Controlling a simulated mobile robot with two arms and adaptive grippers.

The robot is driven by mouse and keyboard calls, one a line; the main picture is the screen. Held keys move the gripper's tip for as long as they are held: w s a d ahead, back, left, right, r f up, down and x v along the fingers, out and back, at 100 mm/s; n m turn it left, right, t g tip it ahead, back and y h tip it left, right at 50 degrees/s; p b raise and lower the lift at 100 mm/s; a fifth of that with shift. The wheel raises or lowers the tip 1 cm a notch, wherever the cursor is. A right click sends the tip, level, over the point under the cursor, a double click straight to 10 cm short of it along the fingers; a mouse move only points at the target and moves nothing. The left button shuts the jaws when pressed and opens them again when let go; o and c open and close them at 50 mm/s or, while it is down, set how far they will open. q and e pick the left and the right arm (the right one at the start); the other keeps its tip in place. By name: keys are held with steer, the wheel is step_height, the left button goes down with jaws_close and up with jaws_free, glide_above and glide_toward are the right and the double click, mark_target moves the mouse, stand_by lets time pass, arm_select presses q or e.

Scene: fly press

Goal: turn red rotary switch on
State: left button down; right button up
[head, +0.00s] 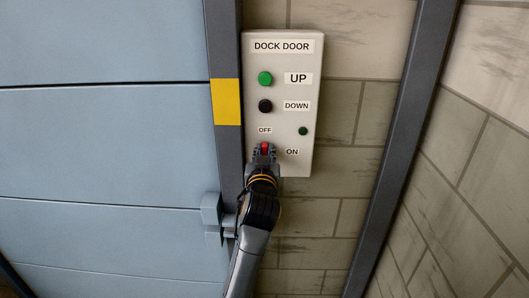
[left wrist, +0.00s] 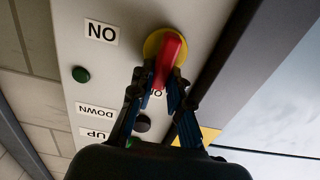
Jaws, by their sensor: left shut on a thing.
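The red rotary switch (head: 265,147) is low on the light grey DOCK DOOR panel (head: 309,64), between the OFF and ON labels. In the left wrist view, which sees the panel upside down, its red handle (left wrist: 170,54) stands on a round yellow base (left wrist: 152,44). The handle lies towards the OFF label, away from ON. My left gripper (head: 264,153) reaches up from below and is shut on the handle, one finger on each side; the fingers also show in the wrist view (left wrist: 164,80). They partly cover the OFF label there. My right gripper is not in view.
Above the switch are a green UP button (head: 265,79), a black DOWN button (head: 265,106) and a small dark green lamp (head: 303,131). A grey post (head: 224,45) and a blue door (head: 105,145) are left of the panel. A block wall (head: 350,160) lies behind.

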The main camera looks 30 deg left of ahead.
arm_select(q)
steer(key=shift+w+d+r+m+p, duration=0.1)
steer(key=shift+d+m+p, duration=0.05)
steer(key=shift+m+p, duration=0.45)
steer(key=shift+w+d+m+p, duration=0.1)
steer(key=shift+d+m+p, duration=0.05)
steer(key=shift+m+p, duration=0.9)
steer(key=shift+w+d+f+m+p, duration=0.3)
steer(key=shift+m+p, duration=0.8)
steer(key=shift+m, duration=1.3)
steer(key=shift+s+d+f+m+p, duration=0.1)
steer(key=shift+f+m+p, duration=0.3)
steer(key=shift+m+p, duration=1.4)
steer(key=shift+w+d+f+m+p, duration=0.2)
steer(key=shift+f+m+p, duration=0.2)
steer(key=shift+m, duration=2.65)
